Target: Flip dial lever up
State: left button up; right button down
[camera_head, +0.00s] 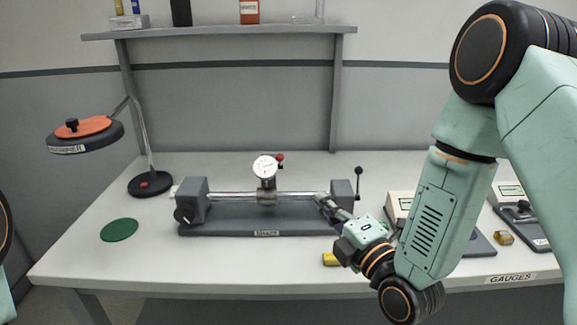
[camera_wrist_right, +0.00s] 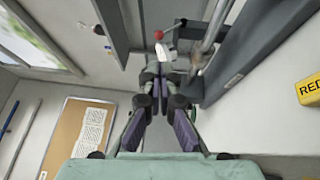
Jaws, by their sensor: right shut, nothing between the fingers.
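The dial gauge (camera_head: 265,166) has a round white face and stands on the steel bar of the bench fixture (camera_head: 262,218). A small lever with a red ball tip (camera_head: 280,157) sticks out at the dial's upper right. The red ball (camera_wrist_right: 158,34) also shows in the right wrist view, beyond the fingertips. My right gripper (camera_head: 321,199) is shut and empty, to the right of the dial and lower in the picture, near the bar's right end. Its closed fingers (camera_wrist_right: 160,76) point toward the ball, apart from it. My left gripper is out of view.
A black-knobbed lever (camera_head: 358,171) rises at the fixture's right end. A magnifier lamp (camera_head: 85,135) and a green disc (camera_head: 119,230) are at left. A yellow block (camera_head: 331,259) lies below my right wrist. Gauge boxes stand at right, partly behind my arm.

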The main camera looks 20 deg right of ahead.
aim_at(282, 160)
jog(key=x, duration=0.6)
jog(key=b+x, duration=0.1)
jog(key=x, duration=0.6)
jog(key=shift+s+a+r, duration=0.1)
jog(key=shift+a, duration=0.1)
jog(key=shift+w, duration=0.6)
jog(key=shift+s+a+r, duration=0.1)
